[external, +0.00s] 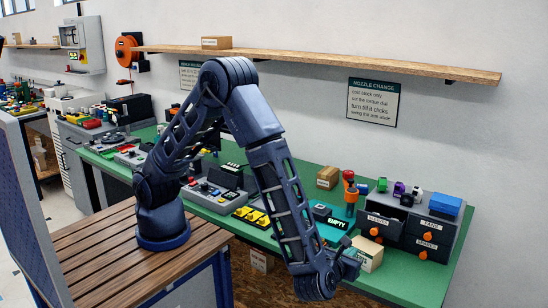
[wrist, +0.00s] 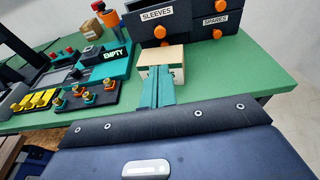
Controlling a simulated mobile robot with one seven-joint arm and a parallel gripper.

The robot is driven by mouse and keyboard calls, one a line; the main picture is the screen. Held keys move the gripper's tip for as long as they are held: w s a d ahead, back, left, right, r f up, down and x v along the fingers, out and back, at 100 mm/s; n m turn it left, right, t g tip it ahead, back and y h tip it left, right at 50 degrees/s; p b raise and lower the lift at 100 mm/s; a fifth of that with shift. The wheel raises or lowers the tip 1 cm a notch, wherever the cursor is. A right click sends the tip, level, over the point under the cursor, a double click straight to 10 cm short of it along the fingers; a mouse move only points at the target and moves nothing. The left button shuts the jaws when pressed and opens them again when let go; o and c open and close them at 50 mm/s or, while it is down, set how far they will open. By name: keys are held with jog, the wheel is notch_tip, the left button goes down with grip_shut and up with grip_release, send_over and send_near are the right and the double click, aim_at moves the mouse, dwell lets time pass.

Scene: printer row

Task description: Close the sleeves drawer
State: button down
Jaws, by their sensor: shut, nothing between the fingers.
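The sleeves drawer (external: 385,221) is the upper left drawer of a dark cabinet, with a white SLEEVES label and an orange knob. It appears pulled out, its front standing forward of the neighbouring fronts. In the wrist view its front (wrist: 145,27) is at the top, cut off by the frame edge. My gripper (external: 352,266) is low at the bench's front edge, in front of and apart from the drawer. In the wrist view my gripper's teal fingers (wrist: 157,92) are together and empty, pointing toward the drawer, with a cardboard box between.
The cardboard box (external: 368,253) stands on the green bench just before the drawer; its pale top shows in the wrist view (wrist: 162,56). The fans drawer (external: 438,212) and spares drawer (external: 426,246) are to the right. A tray with an EMPTY sign (wrist: 112,60) lies left.

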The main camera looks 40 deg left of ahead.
jog(key=r, duration=0.1)
send_near(377, 226)
jog(key=f, duration=0.1)
jog(key=w+f, duration=0.1)
jog(key=shift+w+a+f+g, duration=0.1)
jog(key=shift+w+f+g, duration=0.2)
jog(key=shift+g, duration=0.1)
jog(key=shift+w, duration=0.9)
jog(key=shift+w, duration=0.1)
jog(key=w, duration=0.7)
jog(key=shift+w+r, duration=0.1)
jog(key=shift+w, duration=0.2)
